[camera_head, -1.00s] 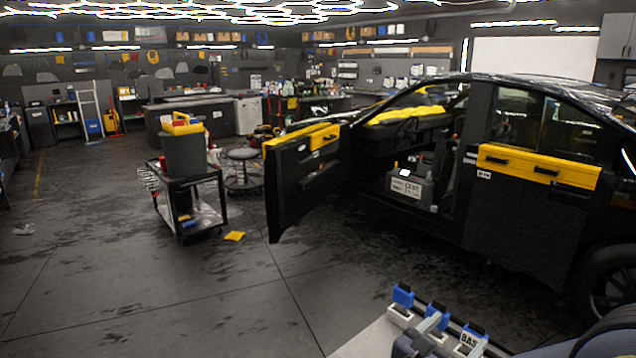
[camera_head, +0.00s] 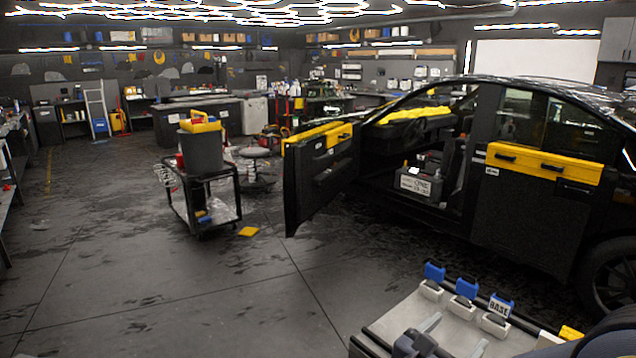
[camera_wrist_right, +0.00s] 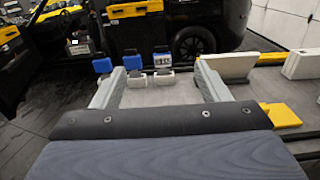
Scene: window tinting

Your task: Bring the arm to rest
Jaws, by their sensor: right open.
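My right gripper (camera_head: 458,332) is at the lower right of the head view, over the near part of a pale tray top (camera_head: 395,325). Its two grey fingers are wide apart with nothing between them; they also show in the right wrist view (camera_wrist_right: 160,72). Beyond the fingertips, blue-topped tools stand in white holders: one at the left (camera_head: 433,272), one in the middle (camera_head: 466,288) and one labelled BASE (camera_head: 499,305). The fingers appear apart from them. My left gripper is not in view.
A dark car with an open front door (camera_head: 318,175) stands beyond the tray. White blocks (camera_wrist_right: 228,66) and a yellow piece (camera_wrist_right: 280,114) lie on the tray's right side in the wrist view. A black cart (camera_head: 205,205) stands left of the door.

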